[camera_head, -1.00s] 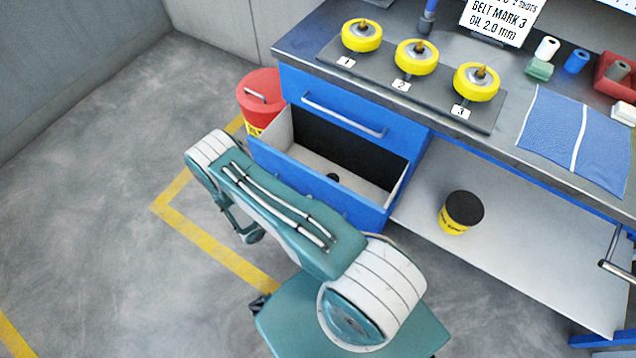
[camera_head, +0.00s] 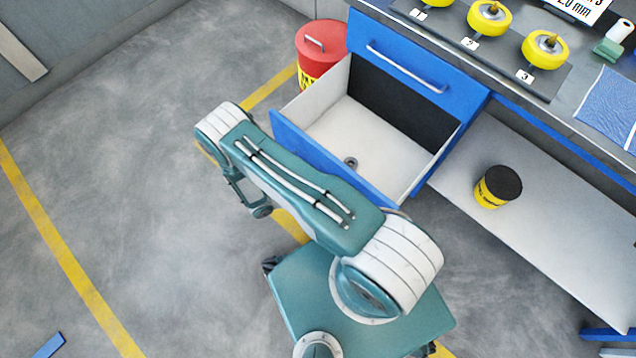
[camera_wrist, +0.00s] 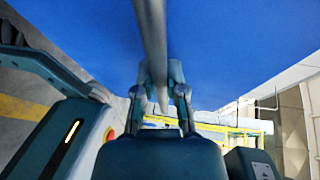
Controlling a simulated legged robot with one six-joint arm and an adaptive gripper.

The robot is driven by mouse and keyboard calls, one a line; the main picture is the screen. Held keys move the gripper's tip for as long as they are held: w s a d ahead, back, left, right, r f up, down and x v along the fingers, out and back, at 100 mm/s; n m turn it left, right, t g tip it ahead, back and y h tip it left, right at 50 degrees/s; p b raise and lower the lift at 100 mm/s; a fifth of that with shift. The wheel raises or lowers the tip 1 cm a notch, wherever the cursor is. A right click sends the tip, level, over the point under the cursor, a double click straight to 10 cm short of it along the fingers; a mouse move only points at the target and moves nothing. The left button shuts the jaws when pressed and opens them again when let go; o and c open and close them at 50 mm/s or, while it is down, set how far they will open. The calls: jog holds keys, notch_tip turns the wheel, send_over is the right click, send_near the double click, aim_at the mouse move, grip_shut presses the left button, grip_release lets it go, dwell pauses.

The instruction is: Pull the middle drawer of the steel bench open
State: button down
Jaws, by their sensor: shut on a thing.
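The middle drawer (camera_head: 300,141) of the steel bench (camera_head: 468,98) stands well out in the head view, its pale inside showing below a shut upper drawer (camera_head: 385,62). Its blue front also fills the upper part of the wrist view (camera_wrist: 230,50). My gripper (camera_wrist: 162,95) is shut on the drawer's grey bar handle (camera_wrist: 152,40), which runs between the fingers. In the head view my arm covers part of the drawer front, and the handle and fingertips are hidden.
A small dark round thing (camera_head: 351,162) lies inside the drawer. A red bin (camera_head: 322,45) stands left of the bench. A black and yellow tub (camera_head: 497,186) sits on the lower shelf. Yellow spools (camera_head: 489,17) stand on the top.

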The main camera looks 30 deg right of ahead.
jog(key=shift+a+f, duration=0.15)
jog(key=shift+a, duration=0.05)
jog(key=c, duration=0.7)
grip_release()
jog(key=shift+a, duration=0.1)
jog(key=a, duration=0.4)
jog(key=a+r, duration=0.1)
jog(key=a, duration=0.3)
jog(key=a+r, duration=0.1)
jog(key=a, duration=0.2)
jog(key=shift+a, duration=0.4)
